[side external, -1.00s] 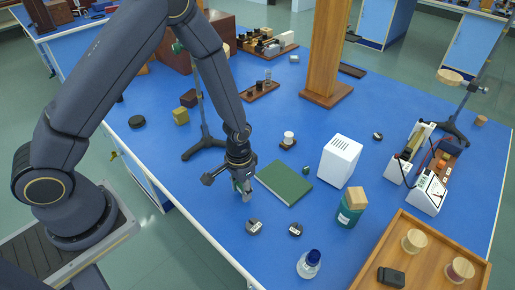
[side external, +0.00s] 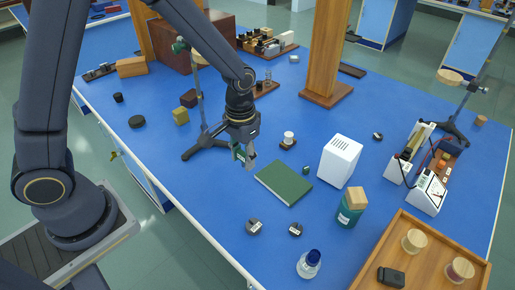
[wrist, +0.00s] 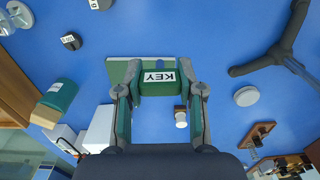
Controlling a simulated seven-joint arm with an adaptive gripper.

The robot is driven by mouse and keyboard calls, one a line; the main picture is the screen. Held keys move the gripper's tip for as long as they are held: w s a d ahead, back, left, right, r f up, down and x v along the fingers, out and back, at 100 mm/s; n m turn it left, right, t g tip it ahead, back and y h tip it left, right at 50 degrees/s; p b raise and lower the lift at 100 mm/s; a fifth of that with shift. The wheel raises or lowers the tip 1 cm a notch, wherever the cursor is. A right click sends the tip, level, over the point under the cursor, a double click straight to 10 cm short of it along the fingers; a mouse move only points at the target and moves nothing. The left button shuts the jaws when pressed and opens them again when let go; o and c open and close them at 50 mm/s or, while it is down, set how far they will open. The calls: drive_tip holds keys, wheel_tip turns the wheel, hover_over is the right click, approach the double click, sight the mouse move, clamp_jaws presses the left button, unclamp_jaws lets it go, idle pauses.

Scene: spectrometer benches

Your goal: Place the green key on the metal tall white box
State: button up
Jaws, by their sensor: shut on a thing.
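My gripper (side external: 246,161) is shut on the green key (wrist: 158,82), a green block with a white label reading KEY between the fingers in the wrist view. In the side view my gripper is held above the blue table, just behind and left of a flat green book (side external: 284,183). The tall white box (side external: 340,160) stands upright to the right of my gripper, beyond the book, with a clear gap between. It also shows in the wrist view (wrist: 100,128) at the lower left of the key.
A small white-topped piece (side external: 288,138) stands behind the book. A stand with a tripod foot (side external: 205,145) is close to my gripper's left. A wooden post (side external: 325,60) rises behind.

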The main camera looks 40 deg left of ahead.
drive_tip(key=w+d+r, duration=0.2)
drive_tip(key=r, duration=0.2)
drive_tip(key=w+d+r, duration=0.3)
drive_tip(key=r, duration=0.2)
drive_tip(key=w+d+r, duration=0.3)
drive_tip(key=r, duration=0.1)
drive_tip(key=shift+w+r, duration=0.15)
drive_tip(key=shift+r, duration=0.1)
hover_over(329, 146)
drive_tip(key=f, duration=0.6)
drive_tip(key=s+f, duration=0.1)
drive_tip(key=f, duration=0.2)
drive_tip(key=shift+w+f, duration=0.5)
drive_tip(key=shift+f, duration=1.4)
drive_tip(key=shift+f, duration=0.1)
drive_tip(key=o, duration=1)
drive_tip(key=shift+f, duration=0.1)
drive_tip(key=shift+o, duration=0.2)
